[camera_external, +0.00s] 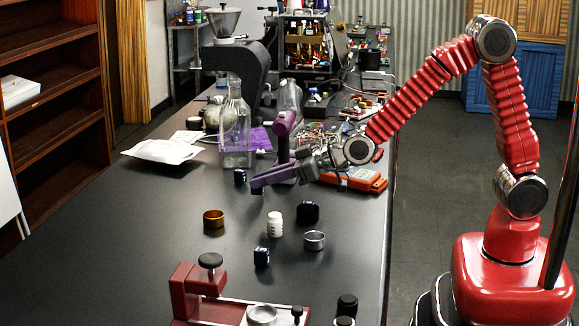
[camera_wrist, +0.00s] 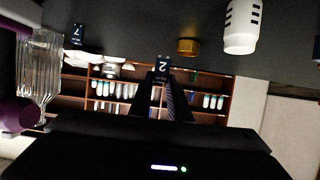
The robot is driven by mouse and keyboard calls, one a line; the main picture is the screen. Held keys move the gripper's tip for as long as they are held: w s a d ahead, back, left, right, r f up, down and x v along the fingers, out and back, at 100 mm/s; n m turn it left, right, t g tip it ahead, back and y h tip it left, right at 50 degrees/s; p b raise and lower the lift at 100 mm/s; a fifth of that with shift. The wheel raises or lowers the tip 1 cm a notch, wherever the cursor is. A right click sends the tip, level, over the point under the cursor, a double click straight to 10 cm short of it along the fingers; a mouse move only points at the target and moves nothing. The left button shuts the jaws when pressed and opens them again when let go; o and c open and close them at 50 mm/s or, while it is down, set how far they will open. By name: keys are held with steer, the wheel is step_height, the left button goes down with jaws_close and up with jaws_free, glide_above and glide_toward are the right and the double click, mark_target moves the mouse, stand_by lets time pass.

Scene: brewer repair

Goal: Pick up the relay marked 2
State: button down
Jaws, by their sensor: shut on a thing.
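The relay marked 2 is a small dark cube with a white 2 on its face. In the wrist view the relay (camera_wrist: 162,66) sits at the tips of my gripper (camera_wrist: 161,84), which is shut on it.
A glass bottle (camera_external: 236,130) and purple upright part (camera_external: 284,123) are close behind.

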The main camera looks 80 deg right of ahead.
step_height(320, 180, up, 4)
steer(key=shift+f, duration=0.1)
stand_by(0.6)
